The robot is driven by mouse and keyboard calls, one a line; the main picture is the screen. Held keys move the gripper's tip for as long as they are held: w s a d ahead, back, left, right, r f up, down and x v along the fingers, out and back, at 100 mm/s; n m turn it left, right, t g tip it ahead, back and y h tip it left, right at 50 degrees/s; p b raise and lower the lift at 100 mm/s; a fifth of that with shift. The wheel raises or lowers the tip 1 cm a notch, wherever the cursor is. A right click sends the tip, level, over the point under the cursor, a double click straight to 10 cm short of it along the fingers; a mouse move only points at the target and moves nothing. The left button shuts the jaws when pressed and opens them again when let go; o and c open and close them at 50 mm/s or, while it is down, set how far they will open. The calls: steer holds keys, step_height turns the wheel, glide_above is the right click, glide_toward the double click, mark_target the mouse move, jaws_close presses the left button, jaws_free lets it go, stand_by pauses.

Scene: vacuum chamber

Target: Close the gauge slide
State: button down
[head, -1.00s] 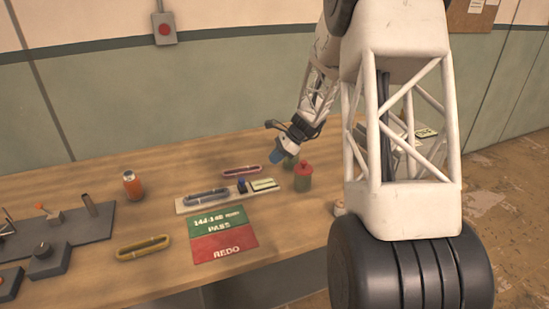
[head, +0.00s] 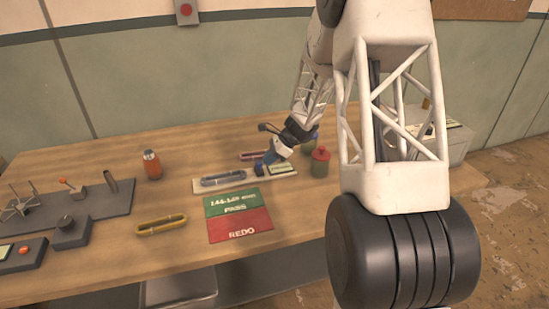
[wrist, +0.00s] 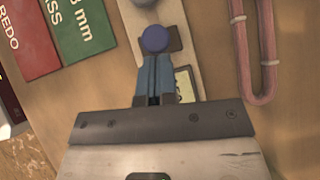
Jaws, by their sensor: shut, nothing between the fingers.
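The gauge is a pale plate (head: 199,187) lying on the bench, with a grey oval link (head: 222,179) on its left part. In the wrist view the pale plate (wrist: 177,14) carries a round blue knob (wrist: 155,38) on a dark slide block (wrist: 175,39). A small display (wrist: 184,82) is partly hidden behind the fingers. My gripper (head: 261,168) is down over the right half of the gauge. In the wrist view my gripper (wrist: 154,60) is shut and empty, with its tips right by the knob. I cannot tell whether they touch it.
A pink link (head: 250,155) lies behind the gauge. A green-and-red PASS/REDO card (head: 238,213) lies in front, and a yellow link (head: 161,225) front left. A red-lidded green jar (head: 320,162) stands close right of my gripper. An orange bottle (head: 152,164) stands to the left.

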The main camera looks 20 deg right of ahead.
mark_target(259, 163)
steer(key=shift+a, duration=0.15)
steer(key=shift+a, duration=1.9)
steer(key=shift+s+d, duration=0.1)
steer(key=shift+d, duration=0.5)
steer(key=d, duration=0.3)
steer(key=shift+s+r, duration=0.2)
steer(key=shift+r, duration=0.15)
steer(key=v, duration=1)
